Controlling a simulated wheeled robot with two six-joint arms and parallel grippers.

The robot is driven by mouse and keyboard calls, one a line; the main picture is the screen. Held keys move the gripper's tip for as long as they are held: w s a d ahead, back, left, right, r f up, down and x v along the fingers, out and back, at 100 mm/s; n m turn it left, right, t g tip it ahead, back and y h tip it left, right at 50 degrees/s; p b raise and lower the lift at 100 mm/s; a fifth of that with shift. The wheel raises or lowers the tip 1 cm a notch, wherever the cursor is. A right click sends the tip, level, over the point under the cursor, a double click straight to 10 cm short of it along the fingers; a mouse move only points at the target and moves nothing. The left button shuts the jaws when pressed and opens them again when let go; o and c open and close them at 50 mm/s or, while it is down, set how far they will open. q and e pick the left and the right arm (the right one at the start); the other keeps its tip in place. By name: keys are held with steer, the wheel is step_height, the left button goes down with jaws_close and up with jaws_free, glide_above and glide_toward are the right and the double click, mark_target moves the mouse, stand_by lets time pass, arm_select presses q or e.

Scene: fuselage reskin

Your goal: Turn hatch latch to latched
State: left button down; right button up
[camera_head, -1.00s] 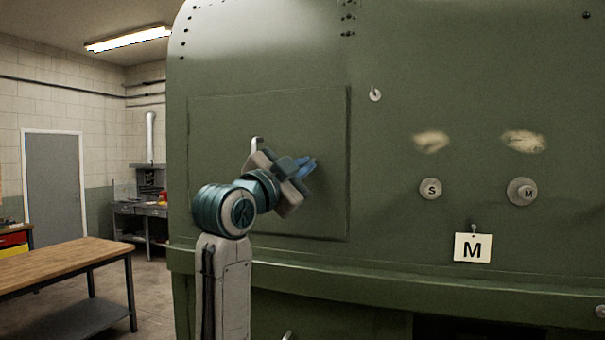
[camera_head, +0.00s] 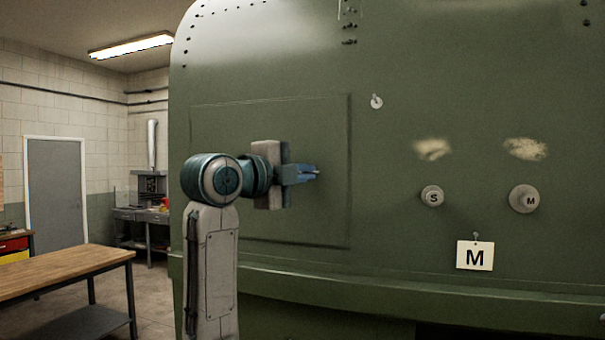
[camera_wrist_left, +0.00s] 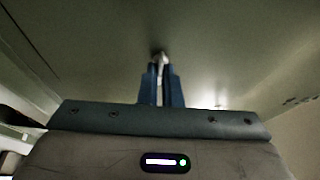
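The hatch shows as a thin rectangular outline on the green fuselage panel (camera_head: 230,120) in the head view. My left gripper (camera_head: 317,173) is in front of its right half, fingers pointing right. In the wrist view the two blue fingers (camera_wrist_left: 160,85) are close together, with a pale, narrow piece (camera_wrist_left: 160,57) between and just beyond their tips. It may be the latch lever; I cannot tell whether the fingers clamp it. The gripper hides part of the hatch. A small round fitting with a short lever (camera_head: 376,102) sits outside the hatch's upper right corner. My right gripper is not in view.
A ledge (camera_head: 400,277) runs below the hatch. A wooden workbench (camera_head: 60,272) stands at the left.

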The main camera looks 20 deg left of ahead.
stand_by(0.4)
arm_select(q)
steer(key=c, duration=1.6)
jaws_free()
steer(key=b+v, duration=0.5)
steer(key=v, duration=0.5)
steer(key=shift+s+a+r+b, duration=0.1)
steer(key=shift+s+a+b, duration=0.05)
steer(key=shift+s+b, duration=0.2)
